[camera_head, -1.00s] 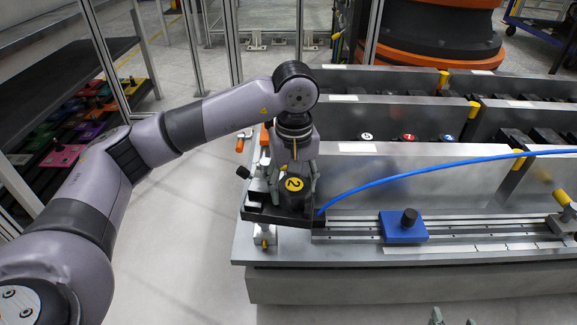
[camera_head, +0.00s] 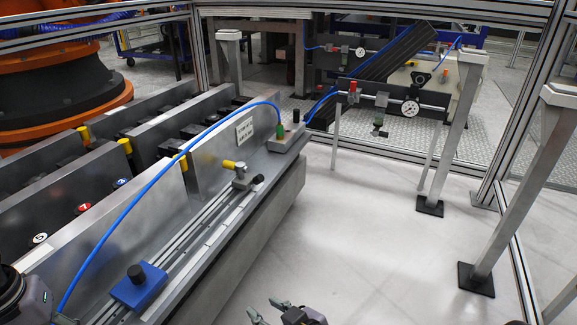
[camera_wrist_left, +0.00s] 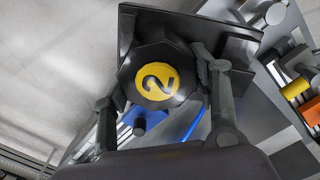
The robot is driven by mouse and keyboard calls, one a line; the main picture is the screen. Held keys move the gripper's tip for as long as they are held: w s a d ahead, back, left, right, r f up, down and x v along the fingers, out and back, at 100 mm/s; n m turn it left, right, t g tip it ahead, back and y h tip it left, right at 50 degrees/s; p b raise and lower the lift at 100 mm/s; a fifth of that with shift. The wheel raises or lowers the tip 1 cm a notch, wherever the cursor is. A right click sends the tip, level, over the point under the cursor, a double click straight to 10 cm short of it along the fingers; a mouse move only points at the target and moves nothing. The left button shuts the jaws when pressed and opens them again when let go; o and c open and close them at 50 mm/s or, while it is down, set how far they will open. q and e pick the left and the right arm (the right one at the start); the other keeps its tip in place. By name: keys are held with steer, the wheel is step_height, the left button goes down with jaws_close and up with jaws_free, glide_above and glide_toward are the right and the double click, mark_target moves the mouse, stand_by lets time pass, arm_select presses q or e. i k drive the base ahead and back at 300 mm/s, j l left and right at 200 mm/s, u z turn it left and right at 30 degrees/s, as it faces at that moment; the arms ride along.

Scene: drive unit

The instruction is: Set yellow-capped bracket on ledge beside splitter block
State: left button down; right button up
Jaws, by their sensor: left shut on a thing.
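My left gripper (camera_wrist_left: 160,90) is shut on a black octagonal knob with a yellow disc marked 2, on a dark plate; I take this to be the yellow-capped bracket (camera_wrist_left: 158,82). In the head view only part of my left arm shows, at the lower left; the bracket is not visible there. A grey block with a green fitting, likely the splitter block (camera_head: 290,140), sits at the far end of the fixture ledge (camera_head: 215,225), where the blue hose ends. My right gripper (camera_head: 267,311) shows at the bottom edge, fingers apart and empty.
A blue block (camera_head: 138,287) with a black knob sits on the rail. A clamp with a yellow handle (camera_head: 236,168) stands farther along, before the grey block. The blue hose (camera_head: 160,172) arches over the ledge.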

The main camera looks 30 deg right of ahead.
mark_target(269, 160)
steer(key=i+l+z, duration=0.15)
steer(key=z, duration=0.3)
steer(key=i+z, duration=0.3)
steer(key=z, duration=0.15)
steer(key=i+l+z, duration=0.1)
steer(key=z, duration=0.35)
steer(key=i+j+z, duration=0.1)
steer(key=i, duration=0.4)
steer(key=i+j+z, duration=0.1)
steer(key=i+j, duration=0.15)
steer(key=i, duration=0.2)
steer(key=i+j+z, duration=0.1)
steer(key=i+j, duration=0.15)
steer(key=i, duration=0.2)
